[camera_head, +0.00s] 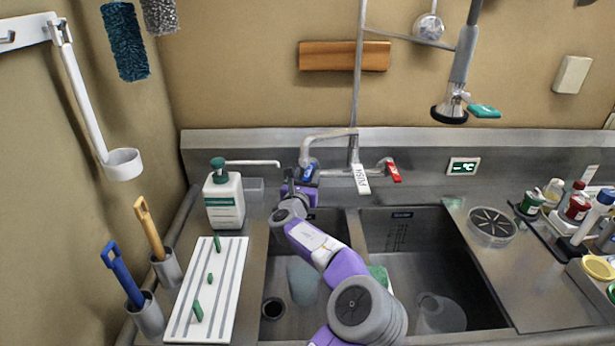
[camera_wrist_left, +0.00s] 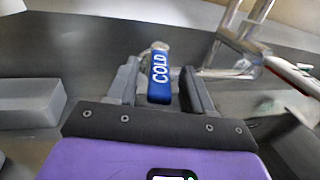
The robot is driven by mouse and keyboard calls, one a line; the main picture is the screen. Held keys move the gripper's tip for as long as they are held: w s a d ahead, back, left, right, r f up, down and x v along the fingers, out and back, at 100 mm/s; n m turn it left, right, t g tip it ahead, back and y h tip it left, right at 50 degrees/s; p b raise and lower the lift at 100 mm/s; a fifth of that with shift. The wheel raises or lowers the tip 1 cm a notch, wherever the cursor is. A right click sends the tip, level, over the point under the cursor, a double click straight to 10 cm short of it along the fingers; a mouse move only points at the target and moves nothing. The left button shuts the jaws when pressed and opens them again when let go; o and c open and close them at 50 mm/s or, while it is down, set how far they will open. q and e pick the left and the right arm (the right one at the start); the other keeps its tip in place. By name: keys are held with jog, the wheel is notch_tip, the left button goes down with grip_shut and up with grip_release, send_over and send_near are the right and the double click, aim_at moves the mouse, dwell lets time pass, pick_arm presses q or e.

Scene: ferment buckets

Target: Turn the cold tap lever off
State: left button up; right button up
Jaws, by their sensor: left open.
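The cold tap lever (camera_head: 309,171) is blue and sits at the left end of the tap (camera_head: 330,135) behind the sink. In the left wrist view the blue lever (camera_wrist_left: 159,76), marked COLD, stands between the two fingers. My left gripper (camera_head: 303,178) reaches over the left basin to the lever; it also shows in the left wrist view (camera_wrist_left: 160,88). Its fingers are open on either side of the lever, with a visible gap on each side. Whether either finger touches it cannot be told. My right gripper is not in view.
A red lever (camera_head: 393,171) and a white labelled lever (camera_head: 361,179) are right of the cold lever. A soap bottle (camera_head: 224,197) stands left; a grey block (camera_wrist_left: 30,103) shows in the wrist view. The sink's right basin (camera_head: 405,235) holds a clear vessel (camera_head: 440,313).

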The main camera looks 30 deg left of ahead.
pick_arm(q)
jog(key=shift+w+a, duration=0.15)
jog(key=shift+w, duration=0.4)
grip_shut()
